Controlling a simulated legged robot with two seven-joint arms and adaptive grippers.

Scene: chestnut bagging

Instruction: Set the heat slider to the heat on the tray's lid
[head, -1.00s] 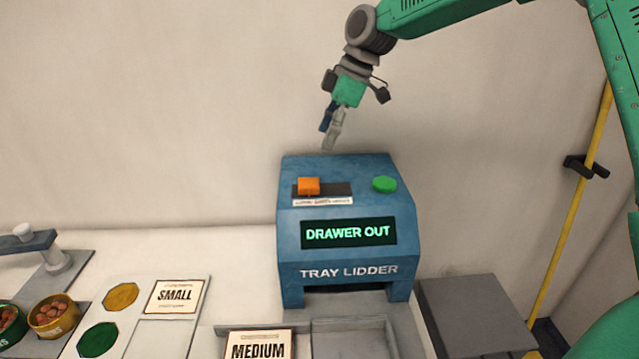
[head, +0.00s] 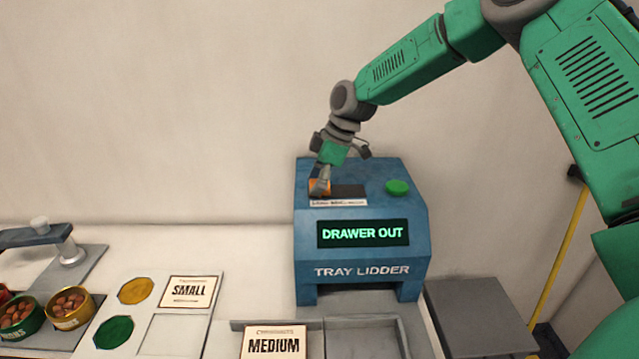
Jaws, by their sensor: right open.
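The blue tray lidder (head: 361,240) stands at the back of the bench, its screen (head: 362,233) reading "DRAWER OUT". The orange heat slider (head: 313,186) sits at the left end of its dark slot (head: 349,191) on the machine's top. My right gripper (head: 319,187) is open and down at the slider, its fingers partly hiding it; I cannot tell whether they touch it. A lid card reading "MEDIUM" (head: 274,342) lies in front of the machine, left of the empty-looking drawer (head: 362,339). My left gripper is not in view.
A green button (head: 397,187) is on the machine's top right. A card reading "SMALL" (head: 189,291) lies on the white board at left. Tins of chestnuts (head: 70,307) stand at far left. A grey block (head: 478,317) is right of the machine.

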